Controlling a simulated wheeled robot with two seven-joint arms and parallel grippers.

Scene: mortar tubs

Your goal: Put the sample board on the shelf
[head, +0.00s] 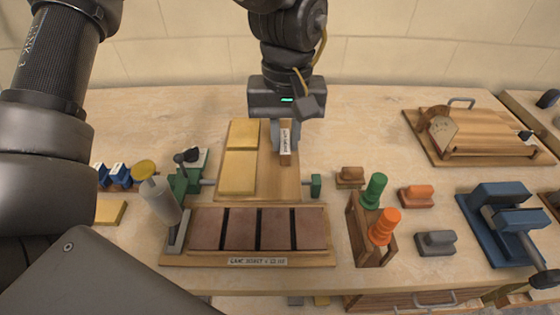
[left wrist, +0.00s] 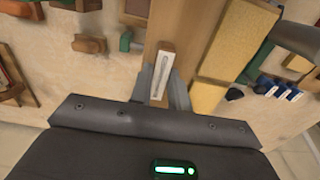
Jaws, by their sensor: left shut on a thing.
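My left gripper (head: 285,137) is shut on a narrow wooden piece with a white printed label (head: 286,142). The piece also shows between the fingers in the left wrist view (left wrist: 163,72). It is over a flat wooden board (head: 275,180) with yellow tiles at its left; I cannot tell whether the two are joined. In front lies another wooden board (head: 300,259) with a row of brown tiles and a printed label on its front edge. Which of these is the sample board I cannot tell. No shelf is clearly visible. My right gripper is not in view.
A rack holds green and orange-handled tools (head: 384,226), with small blocks around it. A blue vise (head: 500,215) stands at right, a wooden tray with a handle (head: 480,140) at back right. A grey cylinder (head: 159,200) and green clamp (head: 185,180) stand at left.

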